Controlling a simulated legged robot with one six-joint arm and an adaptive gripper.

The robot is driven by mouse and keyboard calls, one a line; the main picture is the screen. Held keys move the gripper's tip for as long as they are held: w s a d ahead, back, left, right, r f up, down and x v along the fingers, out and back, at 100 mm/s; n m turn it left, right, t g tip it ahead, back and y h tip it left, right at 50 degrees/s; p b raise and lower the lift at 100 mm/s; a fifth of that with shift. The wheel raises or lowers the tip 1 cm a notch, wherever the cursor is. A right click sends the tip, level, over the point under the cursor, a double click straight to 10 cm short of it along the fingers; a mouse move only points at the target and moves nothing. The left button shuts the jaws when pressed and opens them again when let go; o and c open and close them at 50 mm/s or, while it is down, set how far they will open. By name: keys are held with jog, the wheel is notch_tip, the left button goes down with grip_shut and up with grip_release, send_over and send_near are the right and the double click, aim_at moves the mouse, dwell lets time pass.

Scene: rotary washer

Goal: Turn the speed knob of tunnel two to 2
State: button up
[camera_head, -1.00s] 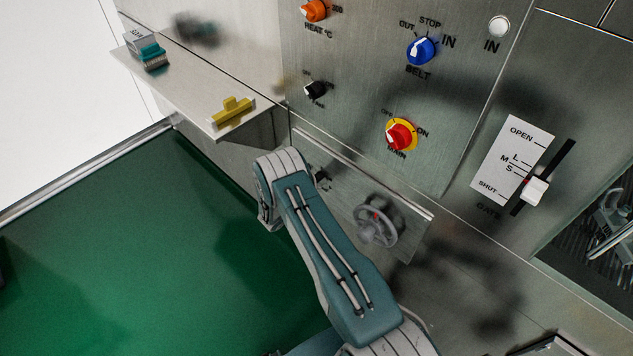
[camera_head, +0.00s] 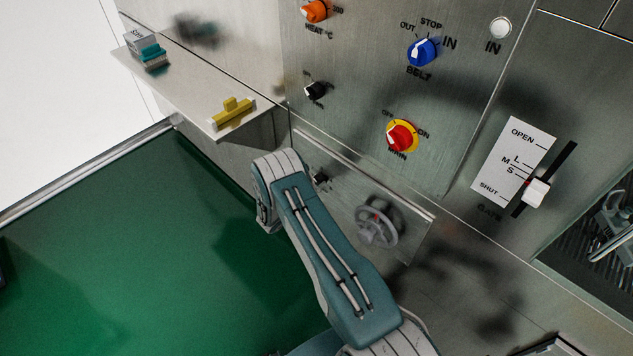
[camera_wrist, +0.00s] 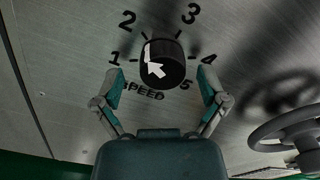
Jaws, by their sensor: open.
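The black speed knob (camera_wrist: 168,68) faces me in the wrist view, with the numbers 1 to 5 around it and the word SPEED below. Its white mark (camera_wrist: 148,54) is on the upper-left side, towards the 1 and 2; I cannot tell the exact setting. My gripper (camera_wrist: 160,78) is open, with one finger on each side of the knob and a visible gap to it on both sides. In the head view a small black knob (camera_head: 320,178) shows beside my arm, its label unreadable. My gripper is hidden there.
A grey handwheel (camera_head: 377,227) is right of the small knob; it also shows in the wrist view (camera_wrist: 290,128). Above are the red main switch (camera_head: 401,136), blue belt switch (camera_head: 422,51) and orange heat knob (camera_head: 315,11). A shelf (camera_head: 185,95) juts out at left.

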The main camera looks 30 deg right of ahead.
jog(key=v, duration=1.1)
jog(key=shift+a, duration=0.2)
jog(key=w+d+m, duration=0.1)
jog(key=d, duration=0.2)
jog(key=w+d+m, duration=0.1)
jog(key=d+m, duration=0.1)
jog(key=d, duration=0.2)
jog(key=w+d+m+g, duration=0.1)
jog(key=w+d+m, duration=0.1)
jog(key=d, duration=0.2)
jog(key=shift+r, duration=0.15)
jog(key=shift+a, duration=0.1)
jog(key=c, duration=1.2)
